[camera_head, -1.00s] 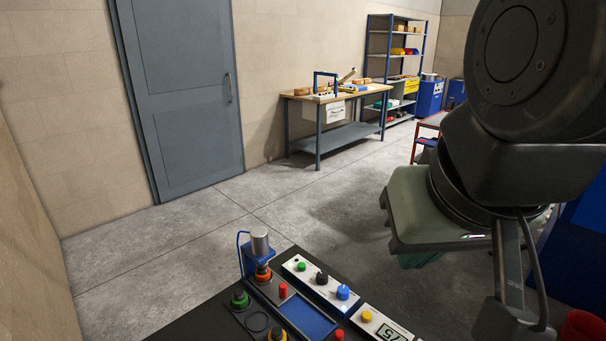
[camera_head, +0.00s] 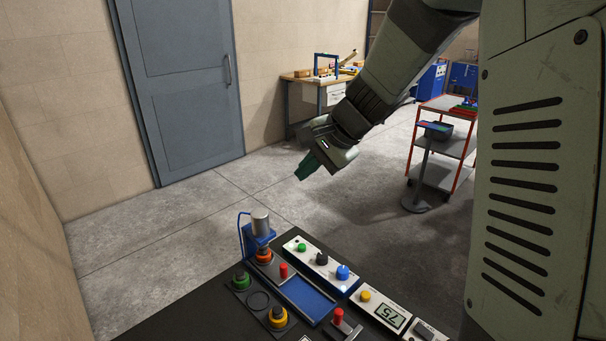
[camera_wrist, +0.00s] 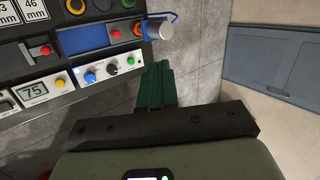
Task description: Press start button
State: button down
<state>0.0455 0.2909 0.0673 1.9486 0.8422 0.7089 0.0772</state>
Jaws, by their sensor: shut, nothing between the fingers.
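A white control panel (camera_head: 322,264) lies on the dark bench top. It carries a green button (camera_head: 301,247), a black knob (camera_head: 321,258) and a blue knob (camera_head: 342,272). No label tells me which button is start. In the wrist view the green button (camera_wrist: 131,61) sits at the panel's right end, left of my fingertips. My gripper (camera_head: 304,172) is shut and empty, with green fingers. It hangs in the air above and behind the panel, apart from everything. It also shows in the wrist view (camera_wrist: 160,68), its fingers together.
A press with a silver cylinder (camera_head: 260,223) stands left of the panel. A second panel with a yellow button (camera_head: 365,296) and a display reading 75 (camera_head: 391,316) lies to its right. Red buttons and round fittings sit in front. A red trolley (camera_head: 447,150) stands on the floor behind.

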jog(key=w+f+m+y, duration=0.1)
jog(key=w+f+m, duration=0.3)
jog(key=w+f, duration=0.45)
jog(key=m+t, duration=0.1)
jog(key=m, duration=0.3)
send_over(305, 247)
notch_tip(305, 247, down, 12)
jog(key=shift+f+y, duration=0.1)
jog(key=shift+y, duration=0.2)
jog(key=shift+a+f, duration=0.1)
jog(key=shift+f, duration=4.25)
jog(key=shift+f, duration=0.1)
jog(key=shift+f, duration=0.35)
